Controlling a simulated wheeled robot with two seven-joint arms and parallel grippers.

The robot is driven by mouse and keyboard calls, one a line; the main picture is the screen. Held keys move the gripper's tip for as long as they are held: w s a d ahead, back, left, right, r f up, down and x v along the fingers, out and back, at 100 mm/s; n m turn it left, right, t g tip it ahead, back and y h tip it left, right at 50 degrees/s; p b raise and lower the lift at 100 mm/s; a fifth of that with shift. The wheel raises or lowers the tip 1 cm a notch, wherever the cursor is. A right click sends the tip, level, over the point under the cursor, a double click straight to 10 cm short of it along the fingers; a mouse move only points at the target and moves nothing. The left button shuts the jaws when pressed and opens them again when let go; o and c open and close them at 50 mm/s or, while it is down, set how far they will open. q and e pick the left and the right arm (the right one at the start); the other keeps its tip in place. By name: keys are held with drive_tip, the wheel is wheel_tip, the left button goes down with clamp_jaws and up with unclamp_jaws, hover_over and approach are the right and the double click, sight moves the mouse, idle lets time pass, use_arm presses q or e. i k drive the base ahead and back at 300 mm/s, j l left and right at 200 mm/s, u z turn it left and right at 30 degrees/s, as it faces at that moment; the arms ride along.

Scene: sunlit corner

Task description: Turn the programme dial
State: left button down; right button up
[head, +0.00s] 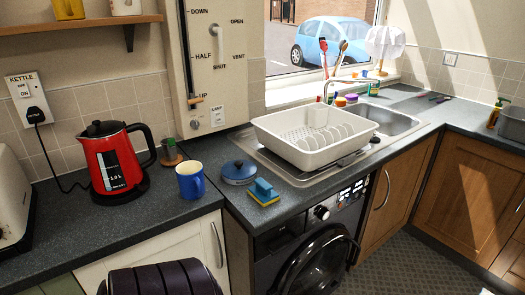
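The programme dial (321,212) is a round dark knob with a light rim on the upper front panel of a black washing machine (282,244) under the counter. A small lit display and buttons (352,192) sit to the right of the dial. The round door (312,268) below looks shut. The dial's exact setting is too small to read. Neither of my grippers is in view, and nothing touches the dial.
A dark ribbed object (160,280) stands at the bottom left. Floor (400,262) shows at right.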

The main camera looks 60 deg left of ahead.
sight(324, 214)
drive_tip(key=u, duration=0.5)
drive_tip(key=i+l+u, duration=0.1)
drive_tip(key=u, duration=0.35)
drive_tip(key=l+u, duration=0.2)
drive_tip(key=u, duration=0.3)
drive_tip(key=l+u, duration=0.1)
drive_tip(key=u, duration=0.4)
